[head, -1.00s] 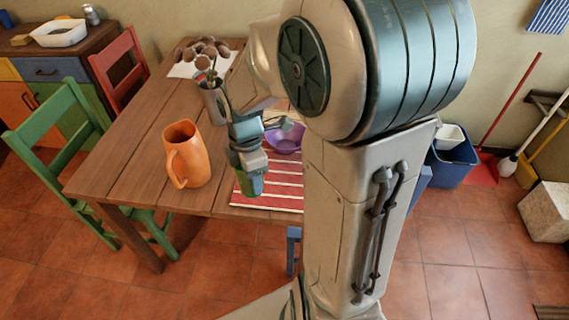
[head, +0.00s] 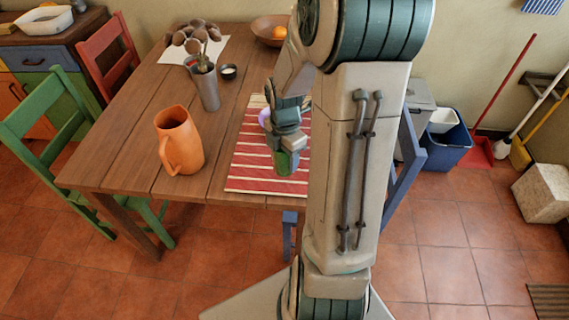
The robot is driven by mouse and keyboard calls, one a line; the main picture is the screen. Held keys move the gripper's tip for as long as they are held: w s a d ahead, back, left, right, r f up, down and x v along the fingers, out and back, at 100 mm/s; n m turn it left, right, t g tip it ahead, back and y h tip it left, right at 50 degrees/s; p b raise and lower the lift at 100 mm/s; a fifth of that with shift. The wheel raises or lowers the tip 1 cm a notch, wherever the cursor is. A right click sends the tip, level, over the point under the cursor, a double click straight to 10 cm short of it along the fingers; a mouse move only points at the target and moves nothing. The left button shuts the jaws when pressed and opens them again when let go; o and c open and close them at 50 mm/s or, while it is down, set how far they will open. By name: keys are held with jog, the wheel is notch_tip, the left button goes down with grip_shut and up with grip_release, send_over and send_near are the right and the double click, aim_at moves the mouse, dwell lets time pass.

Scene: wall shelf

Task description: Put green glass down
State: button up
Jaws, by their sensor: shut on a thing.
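The green glass (head: 284,163) is in my gripper (head: 286,148), in the middle of the head view. My gripper points down and is shut on it; the jaws cover its upper part. The glass appears in front of the red-and-white striped mat (head: 243,178) on the wooden table (head: 133,160). I cannot tell whether its base touches the mat. My arm hides the right part of the mat and table.
An orange jug (head: 180,140) stands left of the mat. A purple bowl (head: 265,118) is partly hidden behind my gripper. A wooden bowl (head: 266,33) holds orange fruit.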

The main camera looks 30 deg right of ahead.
aim_at(285, 165)
jog(key=shift+f, duration=1.95)
jog(key=shift+f+b, duration=0.15)
jog(key=shift+b, duration=0.15)
jog(key=o, duration=1)
